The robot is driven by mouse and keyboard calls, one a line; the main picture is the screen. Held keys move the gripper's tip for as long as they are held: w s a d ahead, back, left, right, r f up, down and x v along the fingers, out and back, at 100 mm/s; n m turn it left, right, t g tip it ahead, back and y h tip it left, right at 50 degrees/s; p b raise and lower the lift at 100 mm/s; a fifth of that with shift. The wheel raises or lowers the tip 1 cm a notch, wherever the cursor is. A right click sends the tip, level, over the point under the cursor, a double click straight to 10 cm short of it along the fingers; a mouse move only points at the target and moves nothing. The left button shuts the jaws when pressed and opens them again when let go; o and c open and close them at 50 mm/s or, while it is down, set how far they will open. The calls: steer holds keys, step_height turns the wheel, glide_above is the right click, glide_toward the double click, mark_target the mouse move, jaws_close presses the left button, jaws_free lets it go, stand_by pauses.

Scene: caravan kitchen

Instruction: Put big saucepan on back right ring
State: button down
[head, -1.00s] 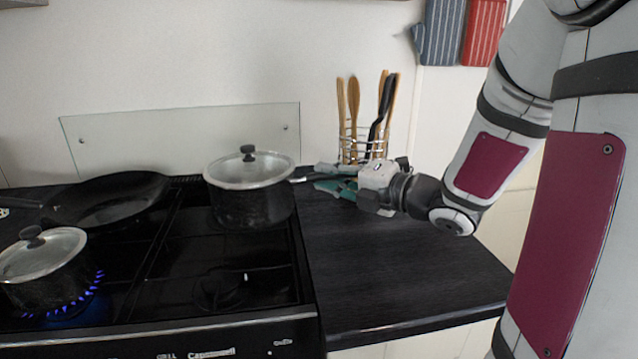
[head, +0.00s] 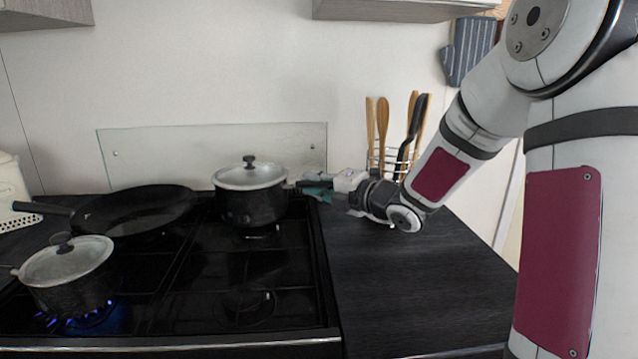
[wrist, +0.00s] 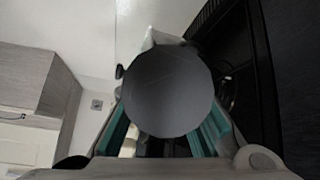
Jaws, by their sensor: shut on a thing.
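The big saucepan (head: 252,203), black with a glass lid and dark knob, is upright over the back right of the hob in the head view. Its handle points right, to my gripper (head: 318,186), which is shut on it. The back right ring is mostly hidden under the pan; a bit of shiny metal shows below the pan's front edge. I cannot tell whether the pan touches the ring or hangs slightly above. In the wrist view, a round dark grey shape (wrist: 168,92) covers the space between the green fingers.
A smaller lidded saucepan (head: 75,281) sits on the lit front left ring. A black frying pan (head: 135,211) is at the back left. The front right ring (head: 247,305) is empty. A utensil rack (head: 395,158) stands behind my gripper. The right worktop (head: 420,280) is clear.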

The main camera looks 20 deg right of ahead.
steer(key=shift+f, duration=1.2)
steer(key=shift+f+b, duration=0.1)
steer(key=shift+b, duration=0.25)
steer(key=c, duration=1.5)
jaws_free()
steer(key=shift+f, duration=0.1)
